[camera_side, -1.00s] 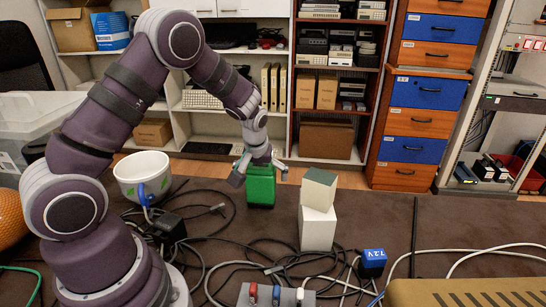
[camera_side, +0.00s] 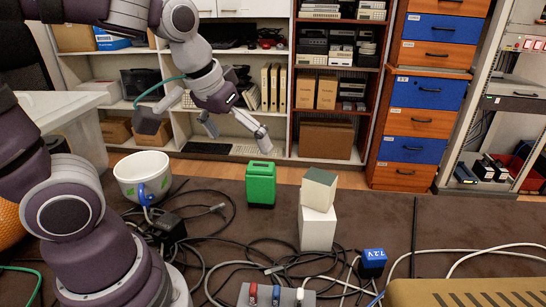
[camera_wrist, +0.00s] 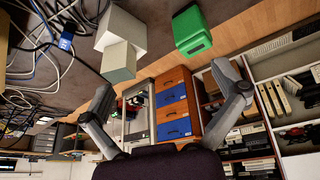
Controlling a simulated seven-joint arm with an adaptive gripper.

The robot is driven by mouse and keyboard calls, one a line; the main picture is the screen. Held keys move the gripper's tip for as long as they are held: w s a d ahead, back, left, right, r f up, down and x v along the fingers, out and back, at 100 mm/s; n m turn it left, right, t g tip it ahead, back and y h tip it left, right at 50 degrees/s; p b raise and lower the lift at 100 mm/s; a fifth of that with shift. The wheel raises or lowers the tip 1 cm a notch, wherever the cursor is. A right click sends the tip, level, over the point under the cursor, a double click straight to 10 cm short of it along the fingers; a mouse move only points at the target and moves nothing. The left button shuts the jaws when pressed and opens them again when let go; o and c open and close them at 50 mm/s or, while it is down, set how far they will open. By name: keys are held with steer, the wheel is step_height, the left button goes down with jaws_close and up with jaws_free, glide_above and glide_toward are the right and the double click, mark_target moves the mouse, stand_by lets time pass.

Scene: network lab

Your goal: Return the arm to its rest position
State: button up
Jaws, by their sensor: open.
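My gripper (camera_side: 234,130) is open and empty in the side view, raised above the far edge of the table, up and left of the green box. Its spread fingers also show in the wrist view (camera_wrist: 168,98), with nothing between them. The green box (camera_side: 261,183) stands upright on the table, apart from the gripper; it also shows in the wrist view (camera_wrist: 191,32). My arm is folded back toward the left, and part of it leaves the picture at the top left.
A white block (camera_side: 317,228) carries a smaller grey-green block (camera_side: 319,189), set askew. A white pot (camera_side: 142,178) stands at left. Tangled cables, a blue-topped adapter (camera_side: 372,262) and a power strip (camera_side: 276,294) cover the front middle. Shelves and drawers (camera_side: 428,91) stand behind.

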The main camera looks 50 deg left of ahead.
steer(key=s+d+m+t+h, duration=0.1)
steer(key=s+d+m, duration=0.2)
steer(key=s, duration=0.2)
steer(key=shift+s+m, duration=0.15)
steer(key=shift+m, duration=0.25)
